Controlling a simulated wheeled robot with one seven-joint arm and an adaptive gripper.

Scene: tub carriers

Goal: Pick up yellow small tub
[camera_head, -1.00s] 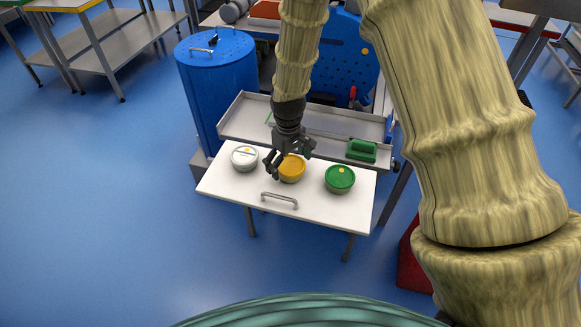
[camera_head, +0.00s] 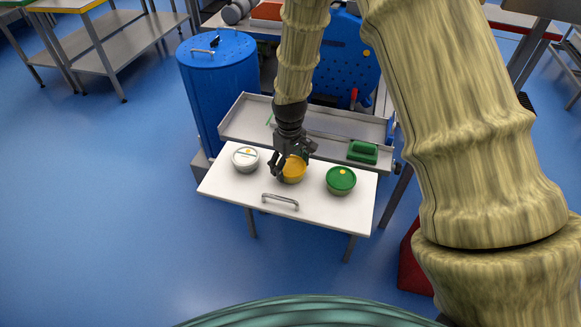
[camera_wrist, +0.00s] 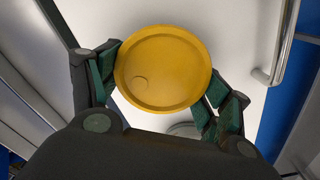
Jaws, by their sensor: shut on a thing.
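The yellow small tub (camera_head: 294,170) stands on the white board (camera_head: 225,187), between a white tub and a green tub. My gripper (camera_head: 285,172) comes down over it from above, its fingers at the tub's sides. The tub's lower part is hidden in the wrist view. I cannot tell whether it still touches the board.
The white tub (camera_head: 245,158) stands left and the green tub (camera_head: 341,180) right. A metal handle (camera_head: 280,201) is at the board's front. A blue drum (camera_head: 222,90) stands back left.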

